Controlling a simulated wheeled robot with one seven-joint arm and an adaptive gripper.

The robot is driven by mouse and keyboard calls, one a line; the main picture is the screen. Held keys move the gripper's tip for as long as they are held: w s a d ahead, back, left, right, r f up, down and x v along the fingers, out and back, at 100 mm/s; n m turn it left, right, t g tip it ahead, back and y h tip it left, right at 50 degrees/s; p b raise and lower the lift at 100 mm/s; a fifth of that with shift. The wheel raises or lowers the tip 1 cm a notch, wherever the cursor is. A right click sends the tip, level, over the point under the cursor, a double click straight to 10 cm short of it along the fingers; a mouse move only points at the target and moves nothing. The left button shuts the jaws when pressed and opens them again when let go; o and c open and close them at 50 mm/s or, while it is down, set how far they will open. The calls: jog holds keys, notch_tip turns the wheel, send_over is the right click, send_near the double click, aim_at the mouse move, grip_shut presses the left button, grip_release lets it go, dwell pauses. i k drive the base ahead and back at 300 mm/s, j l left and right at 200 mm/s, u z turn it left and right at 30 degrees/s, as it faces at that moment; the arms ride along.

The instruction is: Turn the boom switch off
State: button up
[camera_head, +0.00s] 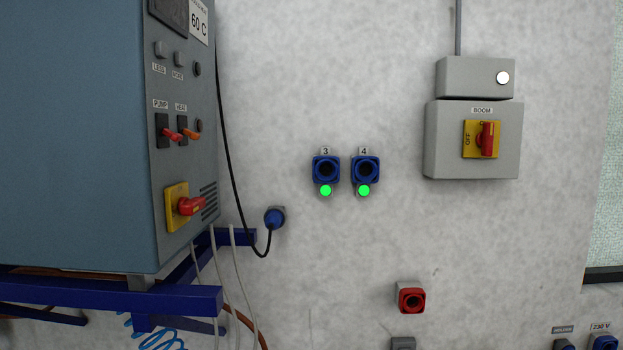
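The boom switch (487,138) is a red rotary handle on a yellow plate (468,151) marked OFF on its left side. It sits on a grey wall box (444,150) labelled BOOM, at the upper right in the head view. The handle stands upright, tilted only slightly. A smaller grey box (465,78) with a lit white round lamp (502,78) is fixed right above it. My gripper is not in view.
A blue-grey cabinet (75,140) with pump and heat switches and a red rotary handle (190,206) fills the left, on a blue frame (110,294). Blue sockets 3 (326,168) and 4 (365,169) have green lamps. A red socket (411,299) is lower down.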

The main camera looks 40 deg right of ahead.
aim_at(484, 139)
jog(key=z, duration=2)
